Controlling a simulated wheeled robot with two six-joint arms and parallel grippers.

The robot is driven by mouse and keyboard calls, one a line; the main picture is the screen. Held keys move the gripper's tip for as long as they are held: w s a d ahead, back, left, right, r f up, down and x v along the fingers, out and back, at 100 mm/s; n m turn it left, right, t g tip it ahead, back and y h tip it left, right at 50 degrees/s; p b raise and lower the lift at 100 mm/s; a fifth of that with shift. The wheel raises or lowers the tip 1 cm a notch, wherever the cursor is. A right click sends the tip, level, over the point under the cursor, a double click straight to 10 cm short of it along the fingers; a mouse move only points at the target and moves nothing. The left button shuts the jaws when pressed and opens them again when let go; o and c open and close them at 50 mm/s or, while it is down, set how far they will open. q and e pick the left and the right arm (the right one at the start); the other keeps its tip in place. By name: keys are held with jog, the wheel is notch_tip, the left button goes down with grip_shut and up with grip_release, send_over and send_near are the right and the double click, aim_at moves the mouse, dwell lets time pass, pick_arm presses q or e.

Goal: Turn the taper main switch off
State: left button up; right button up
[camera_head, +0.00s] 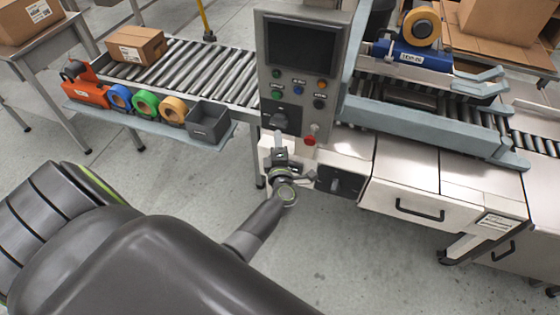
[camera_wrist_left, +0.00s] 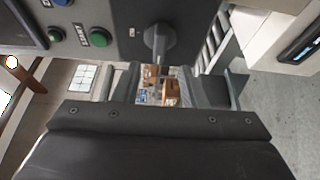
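The taper control panel (camera_head: 297,62) stands upright in the middle of the head view. A dark rotary switch (camera_head: 281,121), apparently the main switch, sits on its lower left. In the left wrist view the switch (camera_wrist_left: 160,42) is a grey round knob with a bar handle pointing down. My left gripper (camera_head: 280,138) is just below and in front of the switch. In the left wrist view its fingers (camera_wrist_left: 166,88) are spread, with the handle's lower end above the gap. I cannot tell whether they touch it. My right gripper is not in view.
A red button (camera_head: 309,140) is beside the switch, and green, blue, orange and black buttons sit above it. A second black switch plate (camera_head: 341,184) is on the white cabinet. Tape rolls (camera_head: 145,104) and a grey bin (camera_head: 208,121) line the left shelf. A roller conveyor (camera_head: 190,68) lies behind.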

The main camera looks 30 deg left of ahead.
pick_arm(q)
jog(key=v, duration=1.1)
jog(key=s+d+f+m+g+h, duration=0.1)
jog(key=s+f+m+h, duration=0.2)
jog(key=f+m, duration=0.35)
jog(key=s+d+f+m+g+h+b, duration=0.1)
jog(key=s+f+m+h, duration=0.25)
jog(key=f, duration=0.65)
jog(key=s+d+f+m+g+h, duration=0.1)
jog(key=s+f+m+h, duration=0.15)
jog(key=f+m, duration=0.4)
jog(key=s+a+f+m+g, duration=0.2)
jog(key=s+f, duration=0.4)
jog(key=s, duration=0.4)
jog(key=s+a+f+m+g+b, duration=0.1)
jog(key=s+f+g, duration=0.4)
jog(key=s, duration=0.5)
jog(key=s+a+f+m+g, duration=0.3)
jog(key=s+f+m, duration=0.2)
jog(key=s, duration=0.5)
jog(key=shift+f+h+b, duration=0.3)
jog(key=shift+f, duration=0.55)
jog(key=shift+s+a, duration=0.1)
jog(key=shift+a, duration=0.05)
jog(key=shift+c, duration=0.2)
